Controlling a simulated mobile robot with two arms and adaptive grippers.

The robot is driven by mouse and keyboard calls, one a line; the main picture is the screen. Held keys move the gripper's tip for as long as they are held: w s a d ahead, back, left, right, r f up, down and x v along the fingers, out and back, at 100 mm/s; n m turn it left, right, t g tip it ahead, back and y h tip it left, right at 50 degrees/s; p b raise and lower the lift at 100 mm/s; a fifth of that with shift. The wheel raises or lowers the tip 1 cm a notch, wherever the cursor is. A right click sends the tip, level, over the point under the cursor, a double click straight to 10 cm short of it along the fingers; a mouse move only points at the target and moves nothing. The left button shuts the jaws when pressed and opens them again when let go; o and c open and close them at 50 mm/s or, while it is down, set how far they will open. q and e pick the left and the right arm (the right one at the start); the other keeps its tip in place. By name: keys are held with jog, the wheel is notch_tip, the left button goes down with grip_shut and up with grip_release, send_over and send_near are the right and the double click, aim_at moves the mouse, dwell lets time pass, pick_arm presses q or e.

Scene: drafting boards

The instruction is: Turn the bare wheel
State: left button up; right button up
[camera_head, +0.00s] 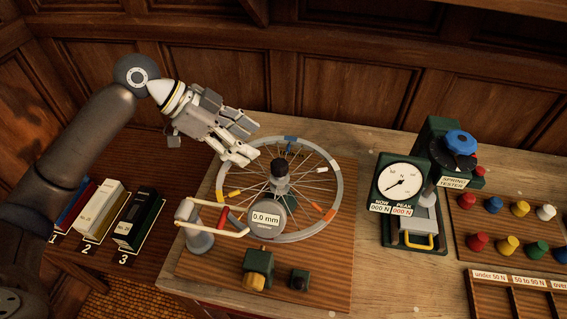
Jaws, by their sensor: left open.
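The bare wheel (338,190) is a spoked metal rim without a tyre, mounted on a stand on a wooden board. Its rim carries blue, orange and white marks, and a black knob tops its hub. A round gauge reading 0.0 mm (265,219) stands at the wheel's front left. My left gripper (246,142) is open and empty, above the wheel's back left edge. I cannot tell if its fingers touch the rim. My right gripper is not in view.
A green spring tester (436,165) stands to the right, beside colored pegs (521,208) and a labelled tray (486,295). Numbered boxes (138,219) stand at left under my arm. A cream-handled lever (213,211) and green blocks (258,263) sit near the wheel.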

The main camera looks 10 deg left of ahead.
aim_at(281, 163)
pick_arm(q)
jog(key=p+x, duration=0.3)
jog(key=x, duration=0.7)
jog(key=shift+d+f, duration=0.3)
jog(key=shift+f, duration=0.05)
jog(key=shift+w, duration=0.1)
jog(key=shift+c, duration=0.3)
grip_shut()
